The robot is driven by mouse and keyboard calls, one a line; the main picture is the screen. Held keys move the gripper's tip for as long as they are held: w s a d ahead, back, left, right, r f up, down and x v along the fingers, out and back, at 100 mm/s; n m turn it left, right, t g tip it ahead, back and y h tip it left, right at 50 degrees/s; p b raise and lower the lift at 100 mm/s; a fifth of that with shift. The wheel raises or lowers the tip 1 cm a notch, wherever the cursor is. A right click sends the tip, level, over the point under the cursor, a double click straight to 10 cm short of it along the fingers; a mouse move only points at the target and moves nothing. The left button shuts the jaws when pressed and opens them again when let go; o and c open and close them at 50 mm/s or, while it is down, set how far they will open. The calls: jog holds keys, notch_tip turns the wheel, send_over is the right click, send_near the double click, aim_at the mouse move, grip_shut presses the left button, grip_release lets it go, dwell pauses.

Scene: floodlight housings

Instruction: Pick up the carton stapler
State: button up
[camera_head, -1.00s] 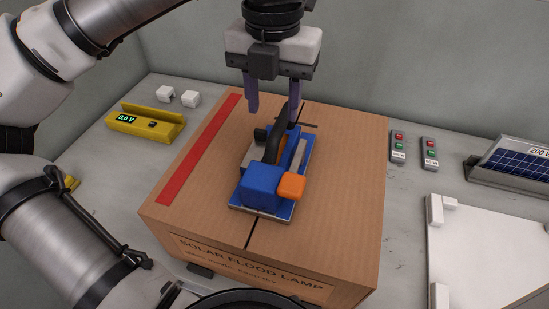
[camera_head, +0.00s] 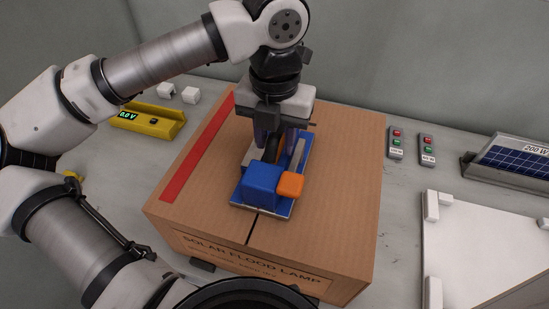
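The carton stapler (camera_head: 263,186) is blue with an orange block at its front right and a black handle. It lies on top of the cardboard box (camera_head: 335,170). My gripper (camera_head: 276,148) points down over the stapler's rear part, with its purple fingers on either side of the black handle. The fingers stand apart, but I cannot tell whether they press on the handle. The fingertips and much of the handle are hidden by the gripper and the stapler's body. The stapler appears to rest on the box.
A yellow meter (camera_head: 148,121) reading 0.0 V and small white blocks (camera_head: 190,95) are at the left. Two button boxes (camera_head: 397,146), a solar panel (camera_head: 512,160) and a white panel (camera_head: 480,250) are at the right. A red strip (camera_head: 199,150) runs along the box top.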

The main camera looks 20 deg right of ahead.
grip_shut()
jog(key=shift+r, duration=0.1)
dwell(1.1)
